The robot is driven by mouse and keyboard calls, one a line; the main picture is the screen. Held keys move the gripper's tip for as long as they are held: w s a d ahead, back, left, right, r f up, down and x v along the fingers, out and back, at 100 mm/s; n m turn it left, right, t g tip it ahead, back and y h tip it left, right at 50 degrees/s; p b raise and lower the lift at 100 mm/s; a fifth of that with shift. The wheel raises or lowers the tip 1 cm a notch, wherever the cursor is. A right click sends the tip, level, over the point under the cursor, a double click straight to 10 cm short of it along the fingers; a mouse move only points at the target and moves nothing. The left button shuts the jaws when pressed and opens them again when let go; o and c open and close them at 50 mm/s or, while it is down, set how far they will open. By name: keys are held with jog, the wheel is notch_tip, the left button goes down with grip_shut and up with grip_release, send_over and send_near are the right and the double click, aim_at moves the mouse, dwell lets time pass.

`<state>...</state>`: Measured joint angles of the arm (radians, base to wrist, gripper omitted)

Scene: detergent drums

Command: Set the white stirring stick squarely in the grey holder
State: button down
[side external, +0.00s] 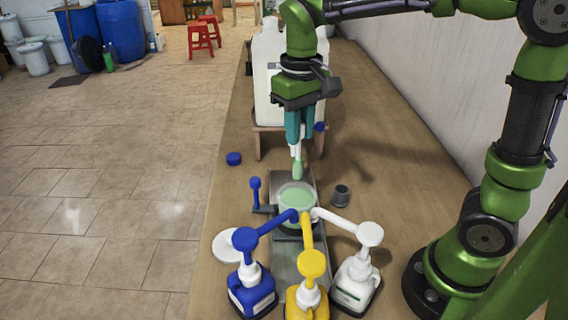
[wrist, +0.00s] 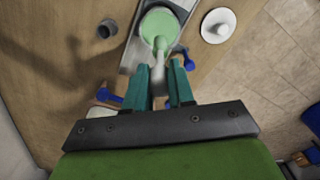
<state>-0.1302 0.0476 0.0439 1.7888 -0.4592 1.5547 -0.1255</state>
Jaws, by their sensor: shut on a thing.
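My gripper (side external: 297,140) is shut on the white stirring stick (side external: 296,153), which hangs down from the teal fingers. The stick's lower end is coated pale green. In the wrist view the stick (wrist: 158,62) shows between the fingers (wrist: 165,78), its green end overlapping the near edge of the pot of green liquid (wrist: 158,22). In the side view that end is above and just behind the pot (side external: 297,201). The grey holder (side external: 341,195), a small dark cup, stands on the table right of the pot. It also shows in the wrist view (wrist: 107,29), apart from the stick.
Blue (side external: 252,290), yellow (side external: 307,297) and white (side external: 356,285) pump bottles stand in front, their spouts reaching toward the pot. A white lid (side external: 232,245), a blue handle (side external: 256,190) and a blue cap (side external: 233,158) are at left. A large white jug (side external: 266,70) stands behind.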

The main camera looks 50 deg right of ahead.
jog(key=s+d+f, duration=0.3)
jog(key=d+f, duration=0.5)
jog(key=d, duration=0.5)
jog(key=shift+s+d+f, duration=0.2)
jog(key=shift+s+f, duration=0.1)
jog(key=shift+s, duration=0.05)
jog(key=shift+f, duration=0.9)
dwell(1.3)
jog(key=shift+f, duration=1.6)
jog(key=c, duration=0.9)
grip_release()
jog(key=shift+o, duration=0.4)
